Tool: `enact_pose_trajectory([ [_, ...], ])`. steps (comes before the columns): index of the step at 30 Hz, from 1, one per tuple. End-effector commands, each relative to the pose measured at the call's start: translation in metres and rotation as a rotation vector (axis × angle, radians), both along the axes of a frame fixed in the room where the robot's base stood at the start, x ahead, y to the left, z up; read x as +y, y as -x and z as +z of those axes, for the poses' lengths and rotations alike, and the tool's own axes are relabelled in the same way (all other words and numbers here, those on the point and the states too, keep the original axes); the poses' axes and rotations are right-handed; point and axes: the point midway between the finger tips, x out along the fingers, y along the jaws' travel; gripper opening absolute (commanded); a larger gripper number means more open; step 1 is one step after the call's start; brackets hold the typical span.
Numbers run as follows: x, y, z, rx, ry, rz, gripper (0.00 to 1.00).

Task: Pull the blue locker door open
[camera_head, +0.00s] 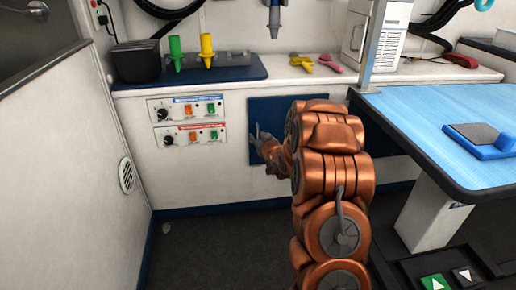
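The blue locker door (268,109) is set in the white counter front at the middle of the head view. It looks flush with the panel. My copper arm hides its right part. My gripper (257,134) is at the left part of the door, with its grey fingers against or just in front of the blue surface. The fingers are small and partly hidden by the wrist. I cannot tell whether they are apart or closed, or whether they touch a handle. No handle shows clearly.
Two control panels (187,122) with knobs and switches are left of the door. The blue-topped table (425,120) stands close on the right of my arm. The counter above holds a green and a yellow bottle (207,50). Dark floor at the lower left is clear.

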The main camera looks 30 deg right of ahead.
Motion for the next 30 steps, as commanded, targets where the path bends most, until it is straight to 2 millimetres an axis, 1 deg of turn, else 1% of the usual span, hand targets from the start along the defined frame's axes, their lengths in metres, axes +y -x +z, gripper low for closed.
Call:
enact_pose_trajectory([
  [1, -0.01, -0.002, -0.024, -0.039, 0.001, -0.004, 0.37],
  [3, -0.019, -0.004, -0.036, -0.09, 0.004, -0.004, 0.37],
  [6, -0.029, -0.005, -0.044, -0.15, 0.008, -0.005, 0.37],
  [10, -0.034, -0.005, -0.05, -0.19, 0.01, -0.005, 0.37],
  [17, -0.036, -0.011, -0.049, -0.202, 0.011, -0.004, 0.37],
  [23, -0.04, -0.027, -0.049, -0.205, 0.012, -0.003, 0.37],
  [30, -0.045, -0.053, -0.048, -0.206, 0.013, -0.003, 0.37],
])
